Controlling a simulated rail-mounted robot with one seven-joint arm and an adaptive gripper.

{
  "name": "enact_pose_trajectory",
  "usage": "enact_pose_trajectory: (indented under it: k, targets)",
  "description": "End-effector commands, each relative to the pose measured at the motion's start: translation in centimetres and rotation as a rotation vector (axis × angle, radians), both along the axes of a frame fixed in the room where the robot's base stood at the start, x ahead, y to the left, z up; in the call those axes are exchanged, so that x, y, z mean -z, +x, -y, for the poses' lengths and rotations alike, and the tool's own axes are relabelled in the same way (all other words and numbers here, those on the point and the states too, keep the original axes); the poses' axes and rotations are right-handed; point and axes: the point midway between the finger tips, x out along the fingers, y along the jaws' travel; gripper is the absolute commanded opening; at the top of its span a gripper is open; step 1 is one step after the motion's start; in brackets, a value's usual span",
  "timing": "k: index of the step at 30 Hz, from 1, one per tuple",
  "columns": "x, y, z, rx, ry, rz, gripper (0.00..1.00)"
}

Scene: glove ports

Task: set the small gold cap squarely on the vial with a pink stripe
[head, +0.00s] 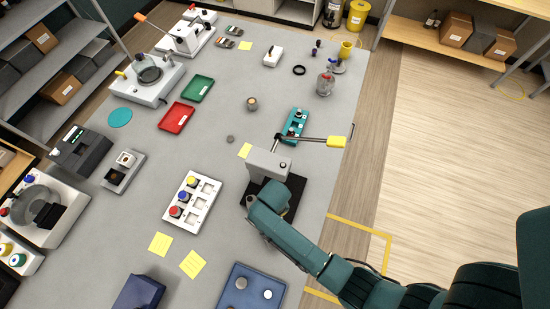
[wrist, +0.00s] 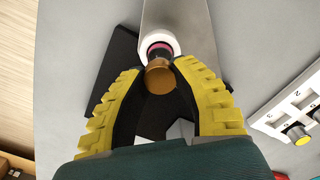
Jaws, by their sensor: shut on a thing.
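The small gold cap (wrist: 159,77) is between the fingertips of my gripper (wrist: 161,70) in the wrist view, and the yellow-backed fingers are shut on it. Just beyond the cap is the dark vial with a pink stripe (wrist: 160,46), with a white round piece (wrist: 172,40) around its far end. Cap and vial overlap in this view, so I cannot tell if they touch or if the cap sits square. In the head view my arm hides the gripper, cap and vial, beside the grey press (head: 268,163) and its black base (head: 293,198).
The press has a lever with a yellow handle (head: 335,142) reaching right. A teal rack (head: 293,125) stands behind it. A white tray with coloured caps (head: 191,202) lies to the left, and a blue tray (head: 252,287) is in front.

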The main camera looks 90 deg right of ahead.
Motion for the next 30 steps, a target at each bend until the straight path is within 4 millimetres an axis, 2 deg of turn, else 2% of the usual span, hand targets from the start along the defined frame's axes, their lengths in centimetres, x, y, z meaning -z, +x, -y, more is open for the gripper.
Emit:
enact_pose_trajectory:
  k: [25, 26, 30]
  targets:
    - [2.3, 0.0, 0.0, 0.0, 0.0, 0.0, 0.16]
    - [2.2, 0.0, 0.0, 0.0, 0.0, 0.0, 0.32]
    - [2.1, 0.0, 0.0, 0.0, 0.0, 0.0, 0.57]
